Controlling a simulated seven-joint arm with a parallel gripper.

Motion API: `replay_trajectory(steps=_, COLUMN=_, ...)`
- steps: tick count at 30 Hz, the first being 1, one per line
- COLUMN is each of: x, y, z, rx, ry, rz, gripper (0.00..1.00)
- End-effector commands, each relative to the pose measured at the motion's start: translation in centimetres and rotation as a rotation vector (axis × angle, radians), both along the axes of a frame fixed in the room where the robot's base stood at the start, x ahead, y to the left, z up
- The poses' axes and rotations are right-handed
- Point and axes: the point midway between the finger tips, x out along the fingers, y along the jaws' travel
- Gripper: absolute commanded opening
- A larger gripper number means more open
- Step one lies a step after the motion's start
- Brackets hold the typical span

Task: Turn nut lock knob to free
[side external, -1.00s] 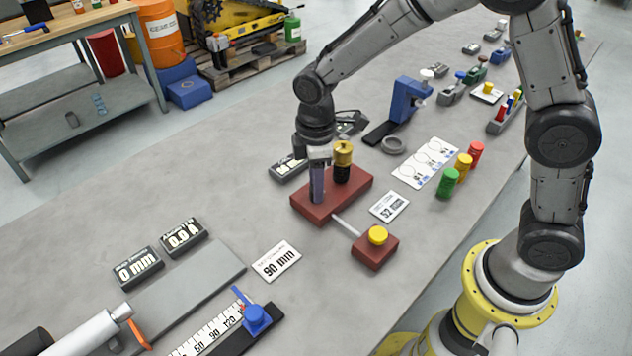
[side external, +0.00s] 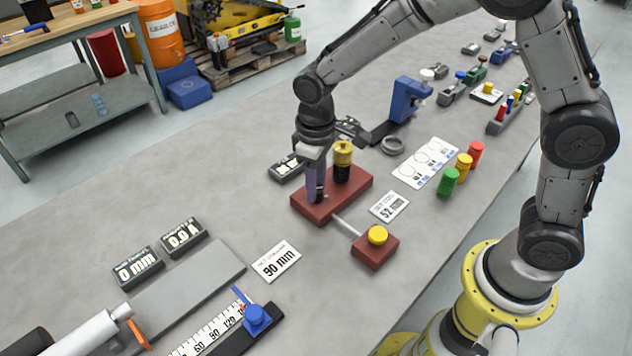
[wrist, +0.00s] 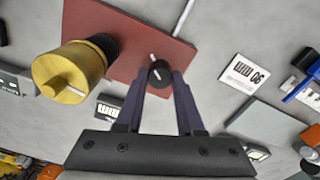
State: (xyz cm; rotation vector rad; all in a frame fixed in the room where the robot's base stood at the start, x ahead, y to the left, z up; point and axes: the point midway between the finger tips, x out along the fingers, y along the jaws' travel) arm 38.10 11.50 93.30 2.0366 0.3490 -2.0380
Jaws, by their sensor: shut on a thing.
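A small black knob (wrist: 158,84) with a white pointer line stands on the red base block (wrist: 128,32). In the wrist view the line runs nearly along the fingers, slightly tilted. My gripper (wrist: 159,77) points down with its purple fingers on both sides of this knob, shut on it. In the side view my gripper (side external: 316,194) reaches the red base (side external: 345,200) and mostly hides the knob. A taller yellow knob on a black collar (side external: 343,153) stands beside the fingers, also visible in the wrist view (wrist: 62,78). No free/lock marking is readable.
A rod joins the base to a small red block with a yellow button (side external: 378,236). A "52 mm" card (side external: 389,206), "90 mm" card (side external: 276,262) and blue stand (side external: 405,103) are nearby. Green, yellow and red stacks (side external: 448,182) stand right.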

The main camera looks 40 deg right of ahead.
Motion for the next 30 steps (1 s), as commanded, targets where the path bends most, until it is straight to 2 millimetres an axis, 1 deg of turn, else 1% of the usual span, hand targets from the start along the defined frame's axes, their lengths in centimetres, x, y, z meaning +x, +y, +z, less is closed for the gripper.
replay_trajectory(steps=18, x=0.07, y=-0.03, z=0.21, rx=0.002, ry=-0.003, rz=-0.580, gripper=0.00)
replay_trajectory(steps=24, x=0.10, y=-0.03, z=0.23, rx=0.002, ry=-0.004, rz=-0.737, gripper=0.00)
replay_trajectory(steps=30, x=0.09, y=-0.04, z=0.22, rx=0.003, ry=-0.003, rz=-0.852, gripper=0.00)
